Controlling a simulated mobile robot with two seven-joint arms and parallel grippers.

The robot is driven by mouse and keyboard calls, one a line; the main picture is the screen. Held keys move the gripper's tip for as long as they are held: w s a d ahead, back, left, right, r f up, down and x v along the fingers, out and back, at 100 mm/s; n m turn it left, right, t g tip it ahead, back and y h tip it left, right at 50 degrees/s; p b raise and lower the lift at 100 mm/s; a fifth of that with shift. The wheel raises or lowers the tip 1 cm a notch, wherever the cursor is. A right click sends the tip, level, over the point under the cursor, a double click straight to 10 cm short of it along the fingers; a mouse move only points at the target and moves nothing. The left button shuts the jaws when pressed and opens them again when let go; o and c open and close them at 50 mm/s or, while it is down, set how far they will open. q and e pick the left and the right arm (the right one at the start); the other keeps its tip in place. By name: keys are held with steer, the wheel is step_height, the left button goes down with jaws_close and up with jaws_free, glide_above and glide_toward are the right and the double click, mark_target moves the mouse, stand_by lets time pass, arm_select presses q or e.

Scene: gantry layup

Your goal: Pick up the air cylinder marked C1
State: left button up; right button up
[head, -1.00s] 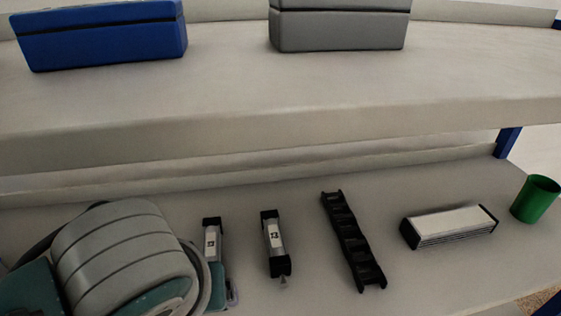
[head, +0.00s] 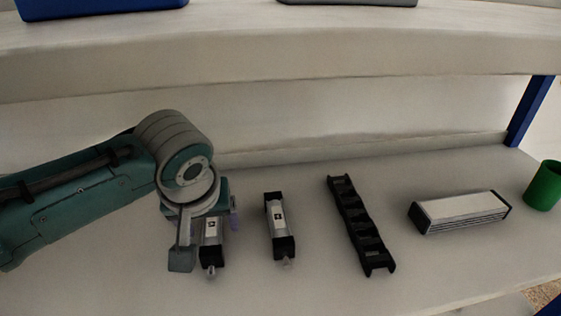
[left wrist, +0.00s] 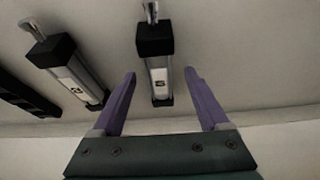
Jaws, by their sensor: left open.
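Two air cylinders with silver bodies and black end caps lie on the lower shelf. The left cylinder (head: 210,249) is partly hidden by my left gripper (head: 206,238); the other cylinder (head: 280,226) lies to its right, clear of the gripper. Both have small labels too blurred for me to read, so I cannot tell which is C1. In the left wrist view, one cylinder (left wrist: 155,50) lies between the two open purple fingers, and the other cylinder (left wrist: 72,72) is at the left. Whether the fingers reach down beside the cylinder is unclear. My right gripper is not in view.
A black ladder-like cable chain (head: 361,226), a silver block with black ends (head: 461,211) and a green cup (head: 543,186) stand to the right. An upper shelf (head: 300,52) overhangs behind, bearing a blue box (head: 100,8) and a grey box (head: 348,2). The front strip of the shelf is clear.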

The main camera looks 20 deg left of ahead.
arm_select(q)
steer(key=shift+c, duration=0.2)
jaws_close()
stand_by(0.5)
